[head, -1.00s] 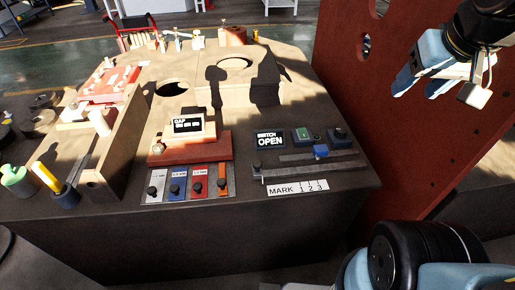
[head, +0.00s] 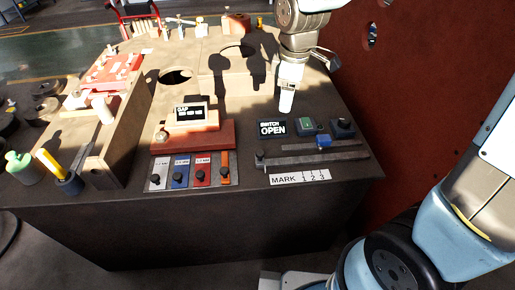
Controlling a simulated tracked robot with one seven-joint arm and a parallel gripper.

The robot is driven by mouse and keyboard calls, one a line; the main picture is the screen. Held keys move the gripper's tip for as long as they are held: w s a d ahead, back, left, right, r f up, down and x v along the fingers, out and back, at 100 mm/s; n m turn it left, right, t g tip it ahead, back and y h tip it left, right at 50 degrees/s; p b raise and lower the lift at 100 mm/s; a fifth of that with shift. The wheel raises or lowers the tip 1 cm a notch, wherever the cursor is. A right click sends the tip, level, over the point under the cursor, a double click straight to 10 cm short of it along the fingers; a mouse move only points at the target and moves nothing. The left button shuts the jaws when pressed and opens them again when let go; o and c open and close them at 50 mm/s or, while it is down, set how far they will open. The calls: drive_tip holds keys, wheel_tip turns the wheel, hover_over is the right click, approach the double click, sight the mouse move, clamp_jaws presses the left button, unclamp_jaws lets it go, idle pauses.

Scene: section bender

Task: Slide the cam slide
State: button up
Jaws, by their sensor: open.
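The blue block (head: 323,141), which looks like the cam slide, sits toward the right part of a dark rail (head: 297,147) on the bench. A longer grey bar (head: 310,158) runs in front of it, above a white label (head: 300,178) reading MARK 1 2 3. My gripper (head: 286,105) points down over the bench, behind and left of the blue block and apart from it. Its jaws are open, and nothing shows between them. The fingers overlap in this view, so the gap is hard to see.
A black sign (head: 272,128) reading SWITCH OPEN, a green button box (head: 306,125) and a dark knob box (head: 343,128) stand behind the rail. A GAP display (head: 190,113) is to the left. A red-brown panel (head: 400,90) rises at the right.

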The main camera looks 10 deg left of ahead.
sight(260, 152)
drive_tip(key=s+a+f+n, duration=0.1)
drive_tip(key=a+f+n, duration=0.3)
drive_tip(key=a+f, duration=0.25)
drive_tip(key=shift+g+h, duration=0.3)
drive_tip(key=shift+g, duration=0.1)
wheel_tip(260, 152, down, 13)
drive_tip(key=shift+s+f, duration=0.15)
drive_tip(key=shift+f, duration=0.05)
clamp_jaws()
idle(0.4)
